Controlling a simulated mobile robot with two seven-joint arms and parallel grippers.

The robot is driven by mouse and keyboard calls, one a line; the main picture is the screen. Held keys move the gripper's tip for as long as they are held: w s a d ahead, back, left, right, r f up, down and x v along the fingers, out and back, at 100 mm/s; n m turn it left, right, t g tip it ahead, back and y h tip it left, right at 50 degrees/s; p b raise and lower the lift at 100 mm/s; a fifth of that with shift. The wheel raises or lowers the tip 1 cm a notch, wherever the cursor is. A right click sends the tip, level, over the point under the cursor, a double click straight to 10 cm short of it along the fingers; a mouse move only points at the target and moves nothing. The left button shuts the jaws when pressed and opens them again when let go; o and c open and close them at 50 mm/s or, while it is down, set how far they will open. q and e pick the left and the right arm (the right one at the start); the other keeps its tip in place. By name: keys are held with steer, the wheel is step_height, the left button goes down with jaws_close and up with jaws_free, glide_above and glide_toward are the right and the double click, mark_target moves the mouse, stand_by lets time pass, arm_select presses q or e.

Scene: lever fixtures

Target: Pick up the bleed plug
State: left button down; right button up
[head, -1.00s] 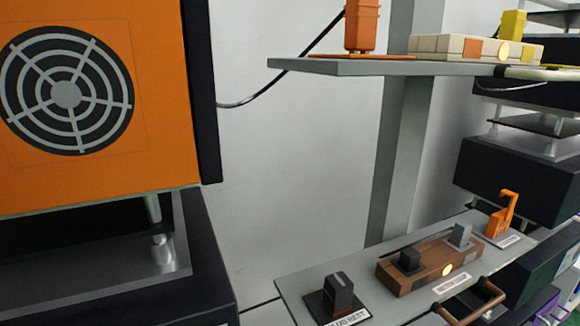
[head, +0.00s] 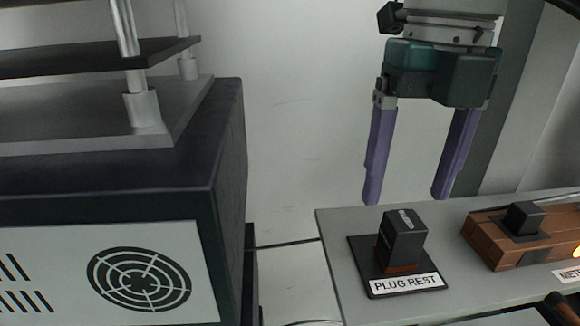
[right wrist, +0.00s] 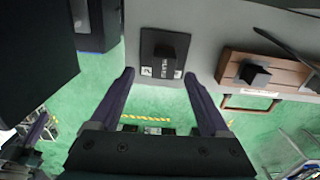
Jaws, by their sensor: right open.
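The bleed plug appears to be the dark upright block (head: 402,240) with small lettering on top. It stands on a black square plate labelled PLUG REST (head: 362,262) on the grey shelf. My right gripper (head: 406,198) points down with two purple fingers spread apart, empty. Its fingertips are above the plug and apart from it in the head view. In the right wrist view the plug (right wrist: 168,50) lies ahead of the open fingers (right wrist: 159,75), roughly midway between them. A purple part at the left of the right wrist view may be my left gripper (right wrist: 38,128); its state is unclear.
A brown wooden block (head: 492,243) with a dark knob sits on the shelf right of the plug. A large dark cabinet (head: 225,150) with a round grille stands at the left. The wall behind is bare, and a gap separates cabinet and shelf.

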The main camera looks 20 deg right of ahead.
mark_target(407, 221)
steer(key=shift+w+d+f, duration=0.15)
steer(key=shift+d+f, duration=0.05)
steer(key=shift+f, duration=0.05)
steer(key=f+p, duration=0.2)
steer(key=s+f+p, duration=0.1)
steer(key=f+p, duration=0.1)
step_height(407, 221, down, 2)
steer(key=shift+w+f, duration=0.1)
steer(key=shift+f, duration=0.4)
steer(key=c, duration=0.4)
jaws_close()
